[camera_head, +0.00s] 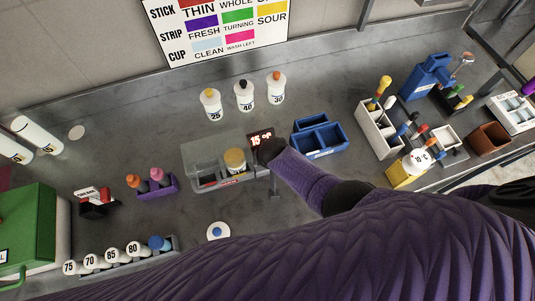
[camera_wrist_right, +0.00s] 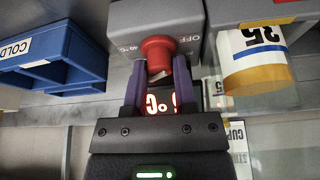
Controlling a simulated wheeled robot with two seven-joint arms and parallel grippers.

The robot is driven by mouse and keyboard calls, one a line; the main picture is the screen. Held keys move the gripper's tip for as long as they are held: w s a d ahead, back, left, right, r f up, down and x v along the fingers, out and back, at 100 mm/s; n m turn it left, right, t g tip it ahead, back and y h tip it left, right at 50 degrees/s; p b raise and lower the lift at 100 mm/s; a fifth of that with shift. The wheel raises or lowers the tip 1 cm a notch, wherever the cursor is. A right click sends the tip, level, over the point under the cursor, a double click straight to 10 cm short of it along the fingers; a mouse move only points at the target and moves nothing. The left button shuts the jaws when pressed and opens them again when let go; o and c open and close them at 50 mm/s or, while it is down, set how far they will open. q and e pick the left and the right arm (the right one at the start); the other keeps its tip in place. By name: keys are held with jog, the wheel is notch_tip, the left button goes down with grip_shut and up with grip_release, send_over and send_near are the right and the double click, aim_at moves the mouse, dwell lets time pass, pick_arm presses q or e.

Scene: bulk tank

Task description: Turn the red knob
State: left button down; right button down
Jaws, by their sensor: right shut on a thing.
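The red knob (camera_wrist_right: 157,50) is on the front of a grey unit (camera_wrist_right: 130,20) marked OFF, in the right wrist view. My right gripper (camera_wrist_right: 158,78) has its two purple fingers on either side of the knob and is shut on it. In the head view the grey unit (camera_head: 212,152) stands mid-counter with a lit red display (camera_head: 261,139). There my right gripper (camera_head: 268,152) is at the unit's right end and hides the knob. The display's lit digits show partly behind the fingers in the wrist view. My left gripper is not in view.
A bottle with a yellow cap (camera_wrist_right: 258,72) sits in the unit. A blue bin (camera_head: 320,138) stands close right of my right gripper. Several white bottles (camera_head: 245,96) stand behind, and a purple holder (camera_head: 153,187) is to the left. My purple sleeve covers the lower right.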

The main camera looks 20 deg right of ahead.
dwell(0.3)
jog(key=c, duration=0.7)
grip_release()
jog(key=p+v, duration=0.7)
jog(key=v, duration=0.3)
jog(key=shift+w, duration=0.1)
